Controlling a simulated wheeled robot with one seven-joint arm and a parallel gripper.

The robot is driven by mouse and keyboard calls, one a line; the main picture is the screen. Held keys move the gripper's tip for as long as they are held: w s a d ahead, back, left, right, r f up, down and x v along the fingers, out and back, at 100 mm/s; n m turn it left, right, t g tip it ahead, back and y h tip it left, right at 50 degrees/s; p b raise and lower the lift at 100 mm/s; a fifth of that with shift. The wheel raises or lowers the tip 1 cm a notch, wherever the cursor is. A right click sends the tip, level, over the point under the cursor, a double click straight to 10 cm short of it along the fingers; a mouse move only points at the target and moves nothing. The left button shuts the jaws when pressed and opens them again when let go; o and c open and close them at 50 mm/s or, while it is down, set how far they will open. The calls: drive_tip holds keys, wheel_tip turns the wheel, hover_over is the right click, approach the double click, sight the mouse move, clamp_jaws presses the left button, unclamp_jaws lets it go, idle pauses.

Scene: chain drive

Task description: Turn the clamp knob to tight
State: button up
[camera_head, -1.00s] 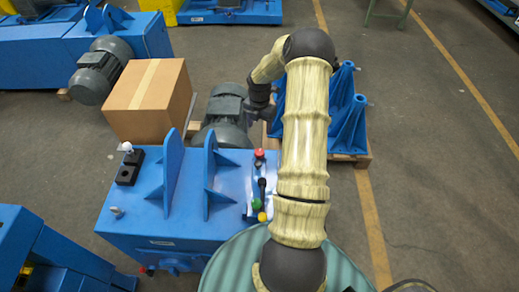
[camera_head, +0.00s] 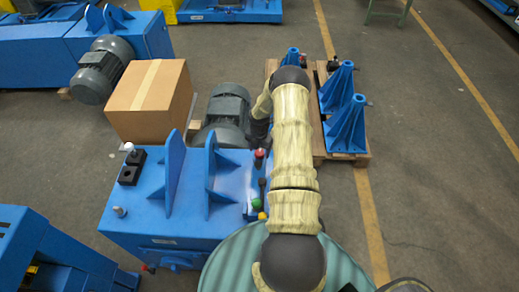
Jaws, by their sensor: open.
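A blue machine (camera_head: 165,225) stands at the lower left. A narrow panel on its right edge carries a red knob (camera_head: 259,153), a black lever (camera_head: 262,185), a green knob (camera_head: 257,204) and a yellow knob (camera_head: 262,216). A small white-topped knob (camera_head: 129,147) on black blocks and a grey knob (camera_head: 119,212) sit at its left. I cannot tell which one is the clamp knob. My gripper (camera_head: 259,132) is a dark shape just beyond the red knob, open; its fingers are mostly hidden by my arm. I cannot tell whether it touches anything.
Two upright blue plates (camera_head: 173,168) stand on the machine. A grey motor (camera_head: 226,112) lies behind it, close to my gripper, with a cardboard box (camera_head: 150,105) to the left. A pallet (camera_head: 318,148) with blue brackets (camera_head: 345,125) is right of my arm. Floor farther right is clear.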

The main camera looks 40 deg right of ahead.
drive_tip(key=c, duration=1)
drive_tip(key=shift+o, duration=0.2)
